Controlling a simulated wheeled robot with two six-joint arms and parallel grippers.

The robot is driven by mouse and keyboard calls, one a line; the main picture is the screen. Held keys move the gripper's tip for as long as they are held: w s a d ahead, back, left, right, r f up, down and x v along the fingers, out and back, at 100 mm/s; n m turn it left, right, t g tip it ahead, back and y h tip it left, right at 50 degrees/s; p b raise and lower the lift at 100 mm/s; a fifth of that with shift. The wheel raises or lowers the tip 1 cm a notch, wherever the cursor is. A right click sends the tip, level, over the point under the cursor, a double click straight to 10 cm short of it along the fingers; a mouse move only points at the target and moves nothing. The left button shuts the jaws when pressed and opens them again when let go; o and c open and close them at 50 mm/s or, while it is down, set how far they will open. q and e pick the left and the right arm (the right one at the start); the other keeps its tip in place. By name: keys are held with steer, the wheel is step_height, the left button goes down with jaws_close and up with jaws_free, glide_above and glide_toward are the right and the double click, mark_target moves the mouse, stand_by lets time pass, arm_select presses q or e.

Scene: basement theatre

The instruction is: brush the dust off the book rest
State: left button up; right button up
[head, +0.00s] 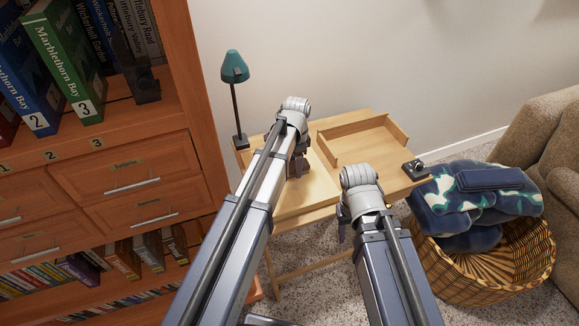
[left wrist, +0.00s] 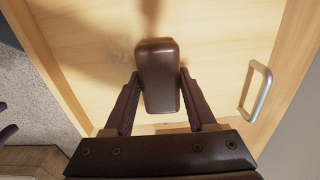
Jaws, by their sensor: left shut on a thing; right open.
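My left gripper (head: 297,168) is shut on a dark brown block, which looks like the brush (left wrist: 158,72), in the left wrist view. Its bristles are hidden. The brush is over a pale wooden panel (left wrist: 85,45) with raised edges, seemingly the book rest; I cannot tell whether they touch. In the head view a bright pale panel (head: 319,183) shows beside my left gripper. Faint dark marks near the fingers could be dust or shadow. My right gripper (head: 342,230) is open and empty, in front of the desk; its fingers are partly hidden by its wrist.
The wooden desk (head: 290,210) carries a teal lamp (head: 235,68), a shallow wooden tray (head: 362,140) and a small black camera-like object (head: 416,170). A metal handle (left wrist: 256,92) shows beside the brush. A bookcase (head: 180,90) stands left; a wicker basket (head: 490,270) with blankets stands right.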

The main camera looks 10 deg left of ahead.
arm_select(q)
steer(key=shift+w+d, duration=0.4)
steer(key=shift+d, duration=0.15)
steer(key=shift+r, duration=0.1)
step_height(320, 180, up, 6)
steer(key=p, duration=0.6)
steer(key=shift+a, duration=0.1)
step_height(320, 180, up, 3)
steer(key=p, duration=0.3)
stand_by(0.6)
